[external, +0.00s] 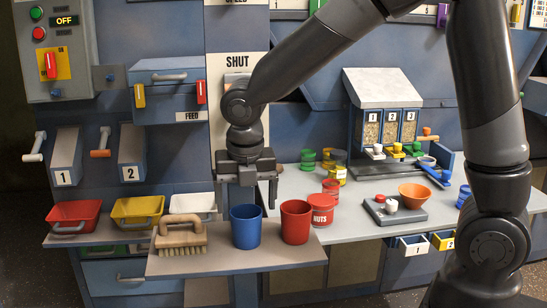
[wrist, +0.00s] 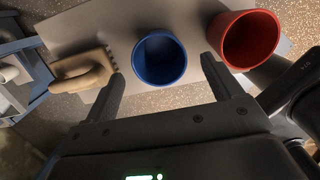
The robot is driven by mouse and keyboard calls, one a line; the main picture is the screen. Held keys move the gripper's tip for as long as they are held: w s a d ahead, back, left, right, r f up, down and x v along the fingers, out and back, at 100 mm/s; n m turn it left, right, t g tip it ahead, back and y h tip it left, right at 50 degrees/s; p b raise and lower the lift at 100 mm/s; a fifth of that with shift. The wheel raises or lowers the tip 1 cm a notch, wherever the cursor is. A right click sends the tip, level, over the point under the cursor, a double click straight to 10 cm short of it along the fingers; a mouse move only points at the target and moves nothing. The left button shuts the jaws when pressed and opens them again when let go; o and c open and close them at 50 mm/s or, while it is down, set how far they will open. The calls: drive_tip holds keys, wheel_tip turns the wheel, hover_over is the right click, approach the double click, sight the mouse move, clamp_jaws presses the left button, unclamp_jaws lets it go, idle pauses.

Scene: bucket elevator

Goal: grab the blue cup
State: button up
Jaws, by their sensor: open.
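The blue cup (external: 246,227) stands upright on the front shelf (external: 200,266), between a wooden brush (external: 181,238) and a red cup (external: 295,222). My gripper (external: 246,192) is above and slightly behind the blue cup, pointing down, open and empty. In the wrist view the blue cup (wrist: 159,58) lies just beyond the fingertips, roughly midway between the two fingers (wrist: 162,72). The red cup (wrist: 250,40) is just beyond the right finger, and the brush (wrist: 83,72) is left of the left finger. The fingers appear apart from the blue cup.
Red (external: 74,215), yellow (external: 137,210) and white (external: 193,203) bins stand behind the brush. A red nuts can (external: 320,209) is on the bench right of the red cup. A bowl (external: 414,195) and a dispenser (external: 385,110) stand farther right. The shelf front is clear.

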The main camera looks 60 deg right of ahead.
sight(247, 227)
drive_tip(key=f, duration=0.5)
drive_tip(key=shift+w+d+f, duration=0.3)
drive_tip(key=shift+w+d, duration=0.1)
drive_tip(key=c, duration=1)
